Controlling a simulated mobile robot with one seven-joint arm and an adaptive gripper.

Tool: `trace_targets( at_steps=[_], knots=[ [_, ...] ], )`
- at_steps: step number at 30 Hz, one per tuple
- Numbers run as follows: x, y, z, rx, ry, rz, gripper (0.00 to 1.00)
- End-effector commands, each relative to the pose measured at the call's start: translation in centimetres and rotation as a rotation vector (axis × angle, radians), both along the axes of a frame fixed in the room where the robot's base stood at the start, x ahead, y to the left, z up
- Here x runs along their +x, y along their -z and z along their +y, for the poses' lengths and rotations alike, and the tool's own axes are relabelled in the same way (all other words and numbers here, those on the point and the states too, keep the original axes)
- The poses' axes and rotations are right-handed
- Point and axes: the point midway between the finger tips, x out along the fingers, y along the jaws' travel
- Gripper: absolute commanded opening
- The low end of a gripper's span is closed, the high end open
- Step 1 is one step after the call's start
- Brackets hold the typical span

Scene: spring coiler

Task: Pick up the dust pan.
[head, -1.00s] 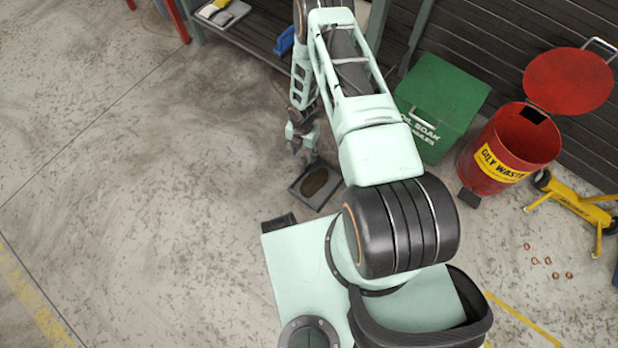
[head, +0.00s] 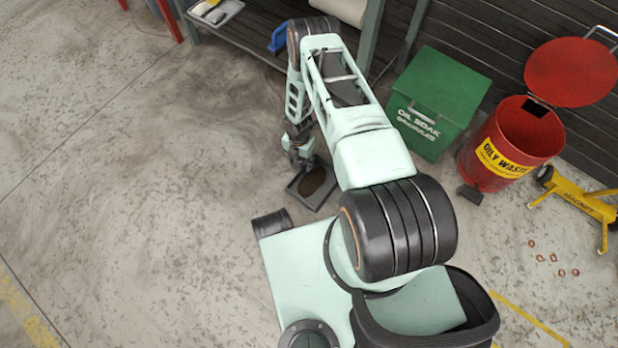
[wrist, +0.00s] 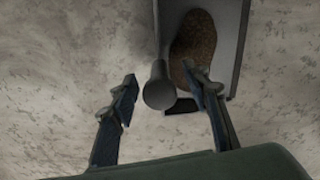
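The dust pan is a grey, shallow tray (head: 316,204) on the floor with a patch of brown granules in it. In the wrist view the pan (wrist: 229,32) is at the top right, and its dark round-ended handle (wrist: 158,88) points toward the camera. My gripper (head: 297,160) is at the pan's upper left in the head view. In the wrist view my gripper (wrist: 161,80) is open, with one finger on each side of the handle in the picture. Gaps show between both fingers and the handle. The right finger overlaps part of the pan and granules.
A green oil soak granules box (head: 440,95) and a red oily waste bin (head: 510,145) with open lid stand right of the pan. A yellow magnet tool (head: 585,200) and copper rings lie further right. A bench shelf (head: 255,35) is behind. Floor at left is clear.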

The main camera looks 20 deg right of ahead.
Motion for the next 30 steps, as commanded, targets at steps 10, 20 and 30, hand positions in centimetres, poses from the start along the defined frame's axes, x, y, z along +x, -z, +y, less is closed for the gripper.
trace_targets(
  at_steps=[10,20,30],
  knots=[
    [-0.02,-0.03,0.01,0.000,0.000,0.000,0.04],
    [-0.03,-0.04,0.00,0.000,0.000,0.000,0.00],
    [0.06,-0.21,0.03,0.000,0.000,0.000,0.00]
  ],
)
